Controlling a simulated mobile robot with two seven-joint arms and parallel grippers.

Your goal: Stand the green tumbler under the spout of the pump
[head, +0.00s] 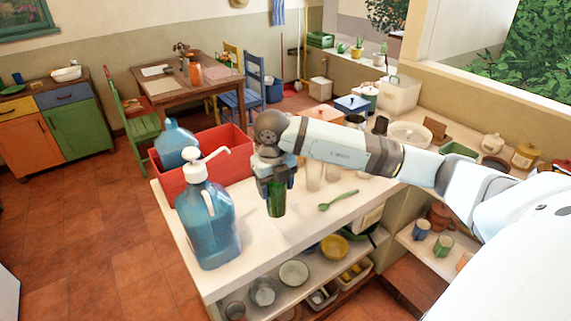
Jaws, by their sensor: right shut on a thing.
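The green tumbler (276,203) is a dark green glass on the near part of the white counter. My right gripper (276,188) is above it, pointing down, and is shut on its upper part. Whether the tumbler's base touches the counter I cannot tell. The pump (208,160) is white and sits on a large blue bottle (207,228) at the counter's left end. My left gripper is not in view.
A red crate (228,162) holding another blue bottle (176,140) stands behind the pump bottle. A green spoon (338,201) lies right of the tumbler, and clear glasses (314,177) stand behind. The counter (262,243) is bare between the bottle and tumbler.

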